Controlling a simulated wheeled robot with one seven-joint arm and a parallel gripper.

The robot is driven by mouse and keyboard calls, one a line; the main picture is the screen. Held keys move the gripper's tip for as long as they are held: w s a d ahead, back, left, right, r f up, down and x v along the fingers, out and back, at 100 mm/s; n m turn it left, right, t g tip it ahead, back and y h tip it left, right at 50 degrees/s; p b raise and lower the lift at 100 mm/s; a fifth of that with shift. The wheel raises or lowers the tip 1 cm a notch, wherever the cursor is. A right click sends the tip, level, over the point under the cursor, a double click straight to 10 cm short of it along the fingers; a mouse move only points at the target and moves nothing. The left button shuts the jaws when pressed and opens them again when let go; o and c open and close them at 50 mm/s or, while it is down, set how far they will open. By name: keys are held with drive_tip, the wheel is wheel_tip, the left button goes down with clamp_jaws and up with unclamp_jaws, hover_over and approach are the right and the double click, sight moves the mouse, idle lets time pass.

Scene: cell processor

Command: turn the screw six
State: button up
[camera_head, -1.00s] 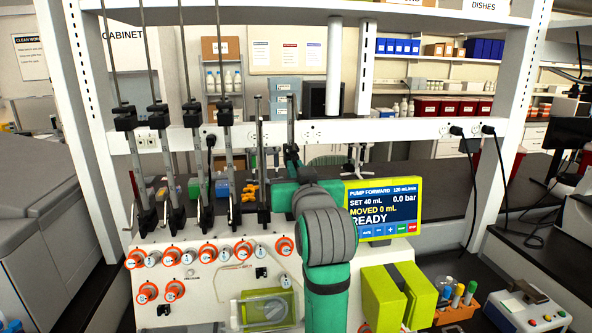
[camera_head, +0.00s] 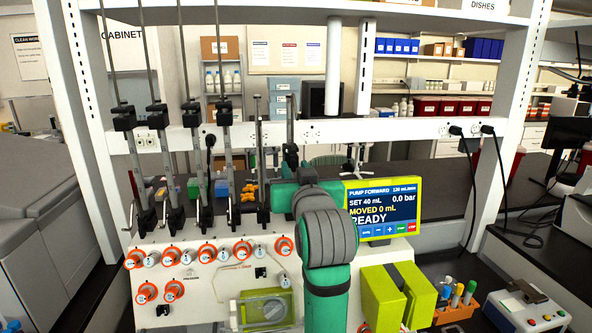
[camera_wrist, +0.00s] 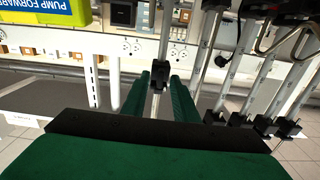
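The cell processor (camera_head: 215,285) is a white console with orange-ringed knobs and a row of upright metal poles with black clamps. In the wrist view, my gripper (camera_wrist: 160,84) has its two green fingers apart, on either side of a pole with a black clamp (camera_wrist: 158,75). Gaps show between the fingers and the clamp; I cannot tell whether either touches. In the head view, the rightmost pole (camera_head: 290,112) rises behind my green and grey arm, with a dark clamp (camera_head: 291,152) partly hidden. My fingers are hidden there. No screw number is readable.
Other poles with clamps (camera_head: 225,118) stand close together on the left. A yellow-green pump display (camera_head: 382,208) reading READY stands right of my arm. Yellow-green blocks (camera_head: 383,297) and an orange tube rack (camera_head: 456,312) are at front right. A white shelf rail (camera_head: 390,129) runs behind.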

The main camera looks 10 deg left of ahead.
drive_tip(key=v, duration=1)
drive_tip(key=shift+s, duration=0.25)
